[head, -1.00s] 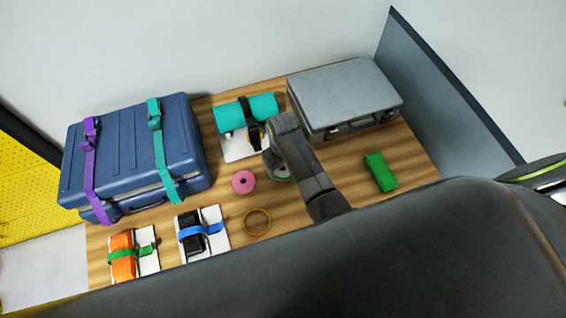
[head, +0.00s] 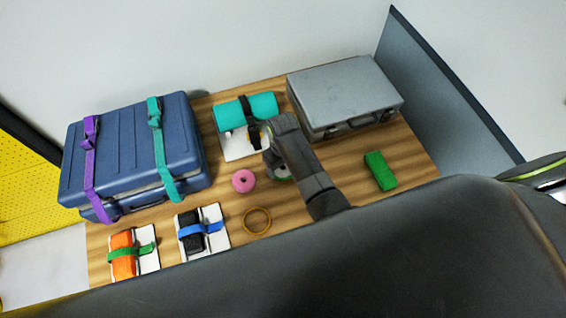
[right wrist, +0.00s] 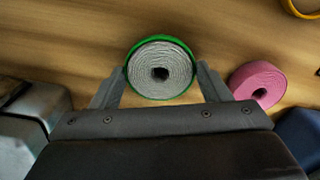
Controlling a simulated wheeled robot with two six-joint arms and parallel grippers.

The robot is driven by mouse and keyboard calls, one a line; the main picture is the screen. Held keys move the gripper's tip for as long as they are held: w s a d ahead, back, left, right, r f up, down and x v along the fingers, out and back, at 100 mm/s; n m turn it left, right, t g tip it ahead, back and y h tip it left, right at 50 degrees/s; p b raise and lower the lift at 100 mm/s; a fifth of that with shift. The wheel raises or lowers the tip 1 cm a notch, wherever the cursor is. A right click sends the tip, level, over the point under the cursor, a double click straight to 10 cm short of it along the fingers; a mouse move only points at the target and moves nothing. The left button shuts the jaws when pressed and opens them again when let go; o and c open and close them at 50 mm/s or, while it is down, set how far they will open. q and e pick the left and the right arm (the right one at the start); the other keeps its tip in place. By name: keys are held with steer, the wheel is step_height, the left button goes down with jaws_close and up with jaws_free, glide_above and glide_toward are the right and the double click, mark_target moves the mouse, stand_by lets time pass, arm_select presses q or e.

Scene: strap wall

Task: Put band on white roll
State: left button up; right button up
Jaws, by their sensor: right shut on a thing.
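The white roll (right wrist: 160,70) stands on end on the wooden top, its grey-white coil and dark centre hole facing up in the right wrist view. A green band (right wrist: 133,56) encircles the roll, with a thin dark gap on some sides. My right gripper (right wrist: 161,74) is shut on the green band, one finger at each side of it. In the head view my right gripper (head: 278,163) hides most of the roll (head: 283,172) and band. How far down the band sits is hard to tell. My left gripper is not in view.
A pink roll (head: 243,181) stands close beside the gripper, and a yellow-brown ring (head: 257,221) lies in front. A green block (head: 380,171) lies right.

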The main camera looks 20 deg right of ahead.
steer(key=o, duration=1)
steer(key=shift+r, duration=4)
